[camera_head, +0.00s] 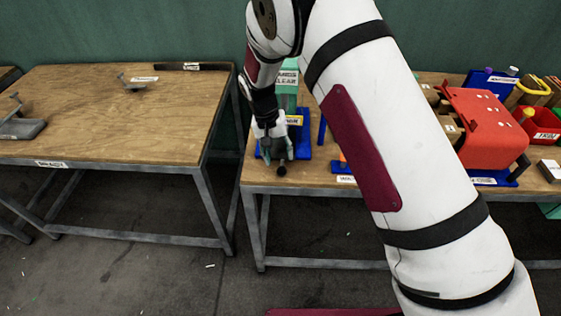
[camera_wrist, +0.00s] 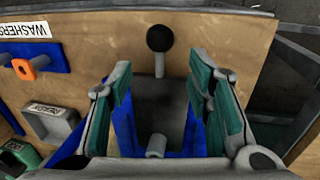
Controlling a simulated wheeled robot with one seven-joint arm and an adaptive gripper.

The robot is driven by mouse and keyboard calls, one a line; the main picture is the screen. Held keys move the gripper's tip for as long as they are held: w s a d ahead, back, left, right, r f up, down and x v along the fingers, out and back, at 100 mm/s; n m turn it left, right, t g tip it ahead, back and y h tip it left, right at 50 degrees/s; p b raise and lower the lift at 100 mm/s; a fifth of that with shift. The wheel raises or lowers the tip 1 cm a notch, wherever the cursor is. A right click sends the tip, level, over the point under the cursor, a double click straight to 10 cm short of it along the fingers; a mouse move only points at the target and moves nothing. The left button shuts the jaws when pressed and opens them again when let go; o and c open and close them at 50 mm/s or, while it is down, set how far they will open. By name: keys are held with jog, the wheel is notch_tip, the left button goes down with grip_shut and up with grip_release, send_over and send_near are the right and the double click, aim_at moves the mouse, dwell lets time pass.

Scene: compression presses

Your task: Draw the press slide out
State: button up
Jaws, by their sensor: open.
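The press stands at the front left of the right bench, with a blue base (camera_head: 303,143) and a teal body (camera_head: 290,98) partly hidden by my arm. Its grey slide (camera_wrist: 160,98) points toward the bench's front edge and ends in a rod with a black ball knob (camera_wrist: 161,38); the knob also shows in the head view (camera_head: 281,170). My gripper (camera_wrist: 159,72) is open, its teal-padded fingers on either side of the slide, with visible gaps. The knob lies beyond the fingertips. My gripper (camera_head: 275,150) hides much of the press in the head view.
A red press (camera_head: 484,125) and several coloured parts stand on the right of this bench. A blue holder with an orange piece (camera_wrist: 40,64) and a grey tray (camera_wrist: 50,122) lie beside the press. The left bench (camera_head: 120,115) is mostly clear. Open floor (camera_head: 150,270) lies in front.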

aim_at(282, 164)
jog(key=shift+d+f, duration=0.25)
jog(key=shift+f, duration=0.75)
jog(key=shift+d+f, duration=0.2)
jog(key=shift+f, duration=0.8)
jog(key=shift+c, duration=0.2)
grip_shut()
